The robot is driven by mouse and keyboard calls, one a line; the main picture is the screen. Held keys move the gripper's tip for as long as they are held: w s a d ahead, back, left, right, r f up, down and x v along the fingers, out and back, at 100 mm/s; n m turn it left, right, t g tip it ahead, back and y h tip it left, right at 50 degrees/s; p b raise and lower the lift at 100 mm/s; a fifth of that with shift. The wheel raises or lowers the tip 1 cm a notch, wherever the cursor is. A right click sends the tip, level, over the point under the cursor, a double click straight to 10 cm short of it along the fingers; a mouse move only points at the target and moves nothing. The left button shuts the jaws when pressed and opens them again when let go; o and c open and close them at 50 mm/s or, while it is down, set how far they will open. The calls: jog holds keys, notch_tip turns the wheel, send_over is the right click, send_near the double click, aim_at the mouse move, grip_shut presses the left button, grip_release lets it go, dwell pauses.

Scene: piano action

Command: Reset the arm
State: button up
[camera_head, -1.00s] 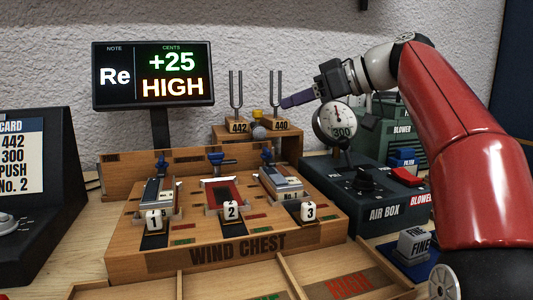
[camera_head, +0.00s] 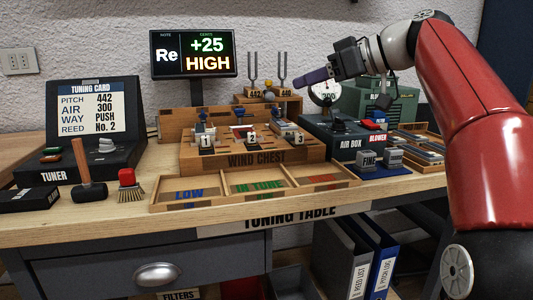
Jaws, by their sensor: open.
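My gripper (camera_head: 312,78) is raised at the upper right of the head view. It is dark, with purple-grey fingers pointing left. It is open, with nothing seen between its fingers, though the gap is hard to make out side-on. In the picture its tips lie just right of the tuning forks (camera_head: 268,72), above the air box (camera_head: 350,143). My red arm comes in from the right edge, bent at the top. The wooden wind chest (camera_head: 256,160) stands lower left of the gripper, with keys numbered 1, 2 and 3. The gripper appears clear of it.
A display (camera_head: 193,54) reads Re, +25, HIGH. The tuner (camera_head: 92,158), a hammer (camera_head: 88,183) and a brush (camera_head: 129,186) stand left. A sorting tray (camera_head: 256,185) lies in front. A round gauge (camera_head: 325,93) stands under the gripper. Bare tabletop shows along the front edge.

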jog(key=s+a+f+m+h, duration=0.2)
jog(key=s+f+m+h, duration=0.35)
jog(key=s+f, duration=0.5)
jog(key=s+d+f+m+h, duration=0.3)
jog(key=s+f, duration=0.6)
jog(key=f, duration=0.4)
jog(key=s+d+f+m+g+h, duration=0.1)
jog(key=s+d+f+m+h, duration=0.2)
jog(key=s+f, duration=0.6)
notch_tip(320, 180, down, 5)
jog(key=shift+s+d+r, duration=0.1)
jog(key=shift+s+d, duration=0.2)
jog(key=shift+d, duration=0.85)
